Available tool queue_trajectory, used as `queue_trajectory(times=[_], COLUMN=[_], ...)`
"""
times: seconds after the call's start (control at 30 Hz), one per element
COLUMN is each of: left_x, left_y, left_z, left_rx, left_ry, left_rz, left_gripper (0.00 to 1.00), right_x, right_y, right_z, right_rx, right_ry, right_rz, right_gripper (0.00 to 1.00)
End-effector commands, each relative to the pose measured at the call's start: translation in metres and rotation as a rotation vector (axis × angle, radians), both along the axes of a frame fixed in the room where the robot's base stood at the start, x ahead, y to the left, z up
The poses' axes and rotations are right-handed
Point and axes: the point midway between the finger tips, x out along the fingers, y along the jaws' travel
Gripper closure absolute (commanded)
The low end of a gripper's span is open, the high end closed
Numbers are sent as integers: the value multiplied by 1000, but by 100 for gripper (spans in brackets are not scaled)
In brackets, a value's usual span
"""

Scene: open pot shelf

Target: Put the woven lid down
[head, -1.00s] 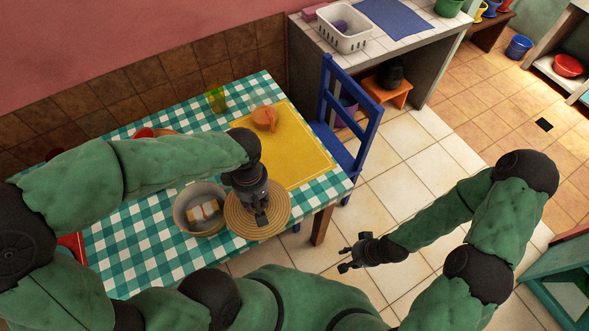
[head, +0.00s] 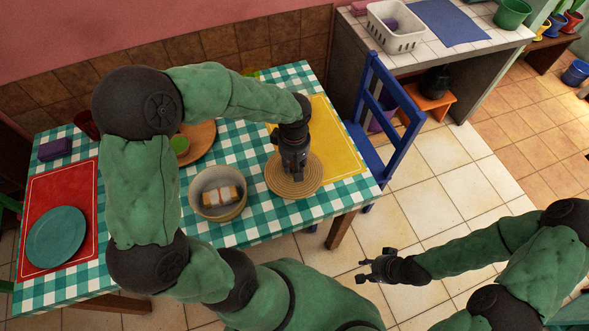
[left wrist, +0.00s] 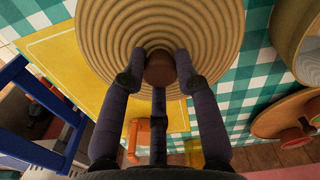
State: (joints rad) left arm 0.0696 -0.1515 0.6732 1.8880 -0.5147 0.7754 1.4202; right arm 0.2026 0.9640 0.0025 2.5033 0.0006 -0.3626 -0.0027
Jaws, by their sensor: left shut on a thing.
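The woven lid (head: 278,186) is a round tan coiled disc at the right part of the checked table, beside the yellow mat. My left gripper (head: 291,172) is above it, pointing down. In the left wrist view its fingers (left wrist: 159,68) are shut on the brown knob (left wrist: 160,72) of the lid (left wrist: 205,25). The lid looks level and close to the tabletop; I cannot tell whether it touches. An uncovered round container (head: 210,210) with a wrapped item inside stands left of the lid, apart from it. My right gripper (head: 368,268) is open and empty, off the table.
The yellow mat (head: 335,135) lies behind and right of the lid. A wooden board (head: 200,140), a red mat (head: 88,190) with a teal plate (head: 57,237), and a purple block (head: 55,149) are farther left. A blue chair (head: 378,145) stands at the table's right end.

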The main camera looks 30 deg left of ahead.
Motion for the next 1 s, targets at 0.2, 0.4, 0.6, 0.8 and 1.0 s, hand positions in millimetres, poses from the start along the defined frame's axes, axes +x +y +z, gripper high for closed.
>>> queue_trajectory(times=[0.2, 0.4, 0.6, 0.8, 1.0], left_x=[8, 12, 13, 12, 12], left_y=[4, 6, 6, 6, 6], left_z=[-10, -37, -46, -47, -49], left_rx=[0, 0, 0, 0, 0], left_ry=[0, 3, -1, -1, -1], left_rz=[-1, -1, -1, -1, -1], left_gripper=[100, 100, 100, 100, 45], right_x=[0, 0, 0, 0, 0], right_y=[0, 0, 0, 0, 0], right_z=[-4, -15, -18, -18, -20], right_rx=[0, 0, 0, 0, 0], right_ry=[0, -1, 0, 0, 0], right_rz=[0, 0, 0, 0, 0], right_gripper=[60, 60, 60, 60, 60])
